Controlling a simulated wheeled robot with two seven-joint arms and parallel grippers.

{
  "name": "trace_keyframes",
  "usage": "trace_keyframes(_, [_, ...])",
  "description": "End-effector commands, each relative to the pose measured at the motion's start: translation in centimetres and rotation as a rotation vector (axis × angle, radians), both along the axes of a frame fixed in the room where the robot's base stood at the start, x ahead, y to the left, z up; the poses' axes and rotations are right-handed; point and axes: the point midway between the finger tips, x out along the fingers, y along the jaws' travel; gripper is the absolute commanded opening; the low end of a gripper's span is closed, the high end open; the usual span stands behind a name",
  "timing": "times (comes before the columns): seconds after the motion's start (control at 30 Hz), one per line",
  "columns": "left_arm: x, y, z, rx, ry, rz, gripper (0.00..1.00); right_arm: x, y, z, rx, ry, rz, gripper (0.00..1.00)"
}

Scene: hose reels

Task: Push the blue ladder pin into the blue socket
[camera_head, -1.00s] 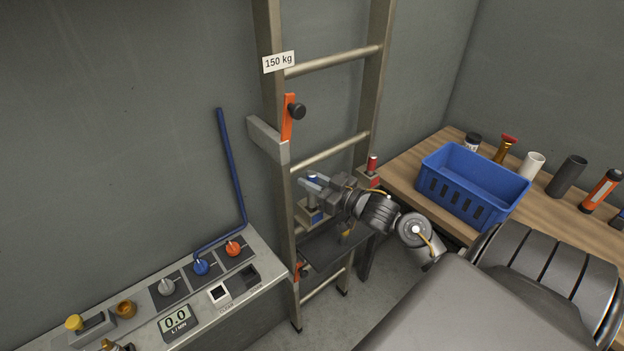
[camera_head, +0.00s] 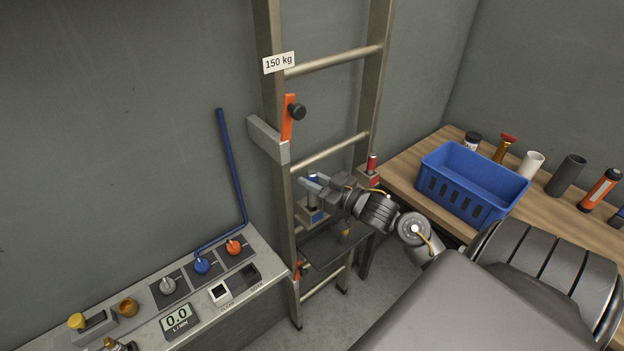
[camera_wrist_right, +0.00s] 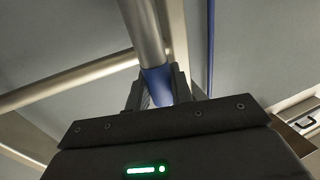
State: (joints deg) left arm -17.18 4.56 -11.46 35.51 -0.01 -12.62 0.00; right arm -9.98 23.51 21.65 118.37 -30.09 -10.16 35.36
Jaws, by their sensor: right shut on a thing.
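The blue ladder pin (camera_head: 312,177) has a blue end and a grey metal shaft. It stands upright above the blue socket (camera_head: 313,216), beside the ladder's left rail. My right gripper (camera_head: 317,184) reaches in from the right and is shut on the pin near its blue end. In the right wrist view the blue part (camera_wrist_right: 158,84) sits between the two fingertips (camera_wrist_right: 160,88), and the grey shaft runs out past them. How deep the shaft sits in the socket cannot be told. My left gripper is not in view.
The ladder (camera_head: 278,170) stands against the wall. A red pin (camera_head: 373,162) stands in a red socket (camera_head: 369,180) by its right rail. A wooden bench (camera_head: 412,165) with a blue crate (camera_head: 473,187) is at right. A control panel (camera_head: 215,284) lies at lower left.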

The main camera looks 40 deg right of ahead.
Motion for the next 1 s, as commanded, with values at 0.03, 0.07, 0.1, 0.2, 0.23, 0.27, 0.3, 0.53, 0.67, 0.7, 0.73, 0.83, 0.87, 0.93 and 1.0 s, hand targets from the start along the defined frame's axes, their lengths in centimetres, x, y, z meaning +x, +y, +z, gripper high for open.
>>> trace_keyframes(0.03, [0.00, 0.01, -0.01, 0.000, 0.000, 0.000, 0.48, 0.00, 0.00, 0.00, 0.000, -0.001, 0.000, 0.00])
trace_keyframes(0.07, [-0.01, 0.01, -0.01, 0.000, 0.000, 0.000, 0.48, 0.00, 0.00, 0.00, 0.000, 0.000, 0.000, 0.00])
trace_keyframes(0.1, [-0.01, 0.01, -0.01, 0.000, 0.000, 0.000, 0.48, 0.00, 0.00, 0.00, 0.000, 0.000, 0.000, 0.00])
trace_keyframes(0.2, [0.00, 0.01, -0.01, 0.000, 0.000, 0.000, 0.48, 0.00, 0.00, -0.01, 0.000, 0.000, 0.000, 0.00])
trace_keyframes(0.23, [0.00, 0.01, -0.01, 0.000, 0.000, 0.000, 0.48, 0.00, 0.00, -0.01, 0.000, 0.000, 0.000, 0.00])
trace_keyframes(0.27, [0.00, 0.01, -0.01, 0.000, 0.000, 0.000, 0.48, 0.00, 0.00, 0.00, 0.000, 0.000, 0.000, 0.00])
trace_keyframes(0.3, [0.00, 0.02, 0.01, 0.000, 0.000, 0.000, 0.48, 0.00, 0.00, 0.00, 0.000, 0.000, 0.000, 0.00])
trace_keyframes(0.53, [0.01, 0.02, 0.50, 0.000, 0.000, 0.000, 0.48, 0.00, -0.01, 0.11, 0.001, 0.001, -0.001, 0.00])
trace_keyframes(0.67, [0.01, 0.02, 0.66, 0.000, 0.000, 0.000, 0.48, 0.00, -0.02, 0.04, 0.001, 0.001, -0.001, 0.00])
trace_keyframes(0.7, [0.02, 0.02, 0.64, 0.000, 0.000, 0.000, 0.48, 0.01, -0.01, 0.00, 0.001, 0.001, -0.001, 0.00])
trace_keyframes(0.73, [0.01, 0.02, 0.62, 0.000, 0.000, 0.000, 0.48, 0.01, -0.01, -0.02, 0.001, 0.001, -0.001, 0.00])
trace_keyframes(0.83, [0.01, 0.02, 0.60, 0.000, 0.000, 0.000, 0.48, 0.00, -0.01, -0.03, 0.001, 0.000, 0.000, 0.00])
trace_keyframes(0.87, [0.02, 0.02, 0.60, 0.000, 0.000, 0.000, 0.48, 0.00, 0.00, -0.03, 0.001, 0.000, 0.000, 0.00])
trace_keyframes(0.93, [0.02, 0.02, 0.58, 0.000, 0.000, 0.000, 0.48, 0.00, 0.00, -0.03, 0.001, 0.000, 0.000, 0.00])
trace_keyframes(1.0, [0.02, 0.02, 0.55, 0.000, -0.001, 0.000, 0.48, 0.00, 0.00, -0.09, 0.001, 0.000, 0.000, 0.00])
